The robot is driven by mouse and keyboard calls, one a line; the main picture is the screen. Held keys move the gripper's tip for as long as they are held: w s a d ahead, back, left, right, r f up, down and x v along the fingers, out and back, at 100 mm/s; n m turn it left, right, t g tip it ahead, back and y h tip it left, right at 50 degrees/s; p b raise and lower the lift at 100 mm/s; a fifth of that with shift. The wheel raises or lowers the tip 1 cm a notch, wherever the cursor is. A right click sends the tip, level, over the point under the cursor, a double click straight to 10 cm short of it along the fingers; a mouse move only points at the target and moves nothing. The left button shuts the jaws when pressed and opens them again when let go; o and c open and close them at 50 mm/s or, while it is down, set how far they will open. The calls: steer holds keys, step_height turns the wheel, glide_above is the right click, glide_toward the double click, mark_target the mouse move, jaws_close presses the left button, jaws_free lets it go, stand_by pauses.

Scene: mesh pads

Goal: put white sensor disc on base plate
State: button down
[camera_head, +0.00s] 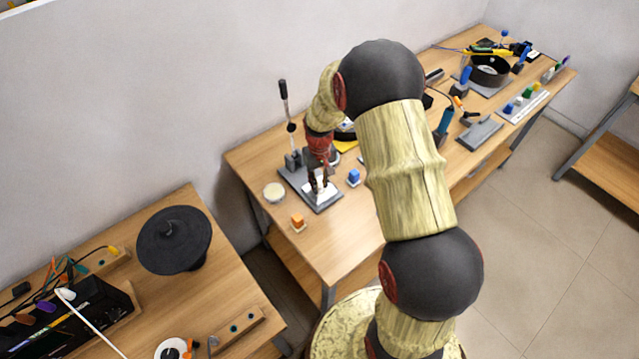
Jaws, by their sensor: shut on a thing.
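My gripper (318,188) points down over the grey base plate (325,207) of the lever stand on the middle table. It is shut on a small white thing (311,197), which looks like the white sensor disc. The fingers cover part of it, and I cannot tell whether it touches the plate or is held just above it. A round cream-white disc (274,192) lies on the table left of the plate, apart from it.
The stand's upright lever (285,115) rises behind the plate. An orange block (297,222) sits in front and a blue block (354,176) to the right. A black round pad (174,239) stands on the left table. My arm hides part of the middle table.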

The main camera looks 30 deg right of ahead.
steer(key=shift+f, duration=0.15)
steer(key=c, duration=1.7)
jaws_free()
steer(key=shift+o, duration=0.3)
step_height(320, 180, up, 12)
steer(key=r+p, duration=0.1)
steer(key=p, duration=0.1)
step_height(320, 180, up, 16)
steer(key=t, duration=0.3)
glide_above(320, 185)
steer(key=s+a, duration=0.6)
steer(key=s, duration=0.3)
steer(key=s+a+r+t, duration=0.1)
steer(key=s+a+r, duration=0.1)
steer(key=s, duration=0.6)
steer(key=s+a+r+t, duration=0.1)
steer(key=s+a+r, duration=0.2)
steer(key=s+r, duration=0.2)
steer(key=s, duration=0.3)
steer(key=shift+s+a+n+t, duration=0.15)
steer(key=shift+n+t, duration=0.15)
steer(key=shift+n, duration=0.1)
